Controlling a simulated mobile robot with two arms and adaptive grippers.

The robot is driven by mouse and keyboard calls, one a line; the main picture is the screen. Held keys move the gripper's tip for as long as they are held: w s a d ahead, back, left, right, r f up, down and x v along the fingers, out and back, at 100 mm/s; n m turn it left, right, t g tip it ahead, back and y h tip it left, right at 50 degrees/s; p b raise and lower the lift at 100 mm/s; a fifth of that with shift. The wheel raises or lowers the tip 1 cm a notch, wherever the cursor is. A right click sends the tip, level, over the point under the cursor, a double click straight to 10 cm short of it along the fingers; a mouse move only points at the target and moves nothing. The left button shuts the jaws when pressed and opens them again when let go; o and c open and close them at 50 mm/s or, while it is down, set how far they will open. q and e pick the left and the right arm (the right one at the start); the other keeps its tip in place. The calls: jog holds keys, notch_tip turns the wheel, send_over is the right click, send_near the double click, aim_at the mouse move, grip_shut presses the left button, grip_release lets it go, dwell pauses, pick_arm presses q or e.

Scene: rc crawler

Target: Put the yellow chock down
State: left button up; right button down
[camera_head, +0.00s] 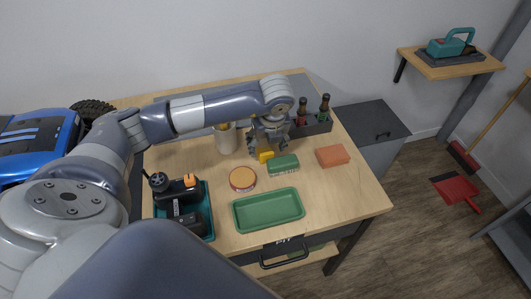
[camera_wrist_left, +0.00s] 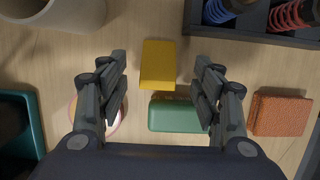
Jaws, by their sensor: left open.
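The yellow chock (camera_head: 265,156) lies on the wooden table (camera_head: 355,200), just behind the green brush or block (camera_head: 284,166). In the left wrist view the chock (camera_wrist_left: 158,64) lies between and slightly beyond my open fingertips, with clear gaps on both sides. My left gripper (camera_head: 267,147) points down over it in the head view, open and holding nothing. In the left wrist view the two fingers (camera_wrist_left: 162,80) stand wide apart. The green block (camera_wrist_left: 176,115) shows nearer to the palm. My right gripper is not in view.
A beige cup (camera_head: 226,139), a round tin (camera_head: 243,179), a green tray (camera_head: 268,210) and an orange-red block (camera_head: 332,156) surround it. A dark caddy (camera_head: 318,124) holds shock absorbers at the back. A teal tray (camera_head: 207,226) with a transmitter stands left. The table's front right is clear.

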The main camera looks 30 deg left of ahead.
aim_at(265, 150)
pick_arm(q)
jog(key=x, duration=0.3)
jog(key=shift+a+f, duration=0.15)
jog(key=shift+f, duration=0.2)
jog(key=c, duration=1.3)
